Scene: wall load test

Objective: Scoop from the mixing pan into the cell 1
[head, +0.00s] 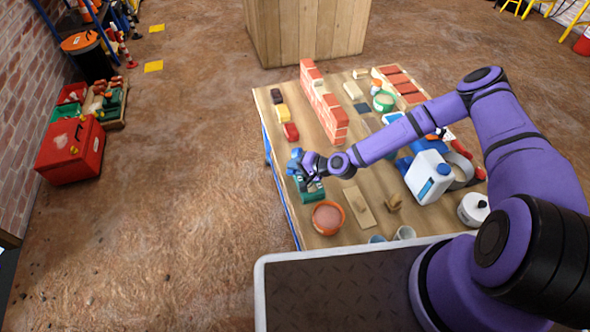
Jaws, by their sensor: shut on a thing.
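An orange round pan (316,229) with pinkish material in it stands near the front left of the wooden table; it looks like the mixing pan. My gripper (299,166) is at the table's left edge, behind the pan and apart from it. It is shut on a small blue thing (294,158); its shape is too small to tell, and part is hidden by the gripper. A green tray or box (314,192) lies just below my gripper, partly covered by it. I cannot tell which thing is cell 1.
A small brick wall (322,100) stands on the table (352,148) behind my gripper. A wooden float (359,206) lies right of the pan, with a white jug (428,176) farther right.

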